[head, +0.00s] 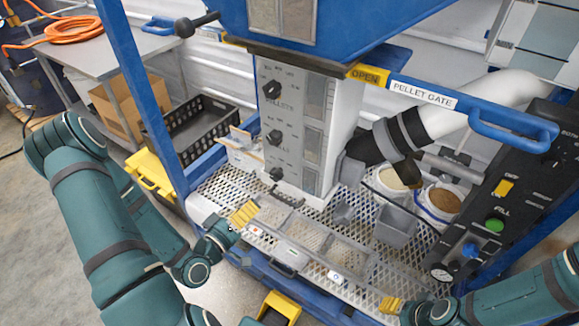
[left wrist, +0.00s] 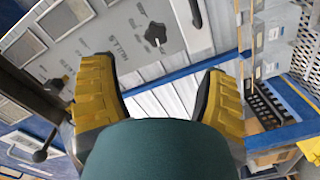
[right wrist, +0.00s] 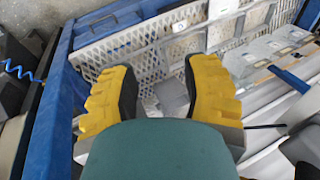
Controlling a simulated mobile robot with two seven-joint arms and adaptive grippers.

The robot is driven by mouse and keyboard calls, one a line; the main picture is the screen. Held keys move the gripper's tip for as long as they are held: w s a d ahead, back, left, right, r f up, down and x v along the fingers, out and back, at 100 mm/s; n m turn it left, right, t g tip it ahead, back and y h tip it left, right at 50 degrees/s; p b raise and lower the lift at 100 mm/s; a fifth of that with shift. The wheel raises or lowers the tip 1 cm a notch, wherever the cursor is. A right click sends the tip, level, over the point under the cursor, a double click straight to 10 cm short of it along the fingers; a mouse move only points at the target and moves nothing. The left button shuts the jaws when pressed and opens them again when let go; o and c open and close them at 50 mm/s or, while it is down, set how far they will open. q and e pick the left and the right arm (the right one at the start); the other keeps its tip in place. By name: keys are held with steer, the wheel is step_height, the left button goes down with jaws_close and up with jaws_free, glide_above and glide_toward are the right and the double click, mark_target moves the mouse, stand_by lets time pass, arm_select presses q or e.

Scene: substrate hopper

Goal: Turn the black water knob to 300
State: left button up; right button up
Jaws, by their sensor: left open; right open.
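Three black knobs sit in a column on the grey front panel (head: 292,120) in the head view. The top knob (head: 271,90) has PELLETS under it; the middle knob (head: 275,138) has a short label. The bottom knob (head: 276,174) has a label too small to read, so I cannot confirm which is water. My left gripper (head: 243,215) is open and empty, below and left of the bottom knob, apart from it. One black knob (left wrist: 155,34) shows beyond its fingers in the left wrist view. My right gripper (head: 390,305) is open and empty over the platform's front right.
The perforated platform (head: 215,190) lies under the panel. A blue handle labelled PELLET GATE (head: 510,130) crosses above right. Two buckets (head: 440,200) and a grey scoop-like bin (head: 395,222) stand right of the panel. A control box with a green button (head: 494,225) is at far right.

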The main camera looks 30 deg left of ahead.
mark_target(274, 177)
arm_select(q)
steer(key=w+b, duration=0.8)
steer(key=shift+d+r, duration=0.1)
steer(key=shift+d, duration=0.1)
steer(key=w, duration=0.4)
steer(key=shift+d+r, duration=0.15)
steer(key=shift+r, duration=0.05)
steer(key=shift+w, duration=0.8)
steer(key=c, duration=1.2)
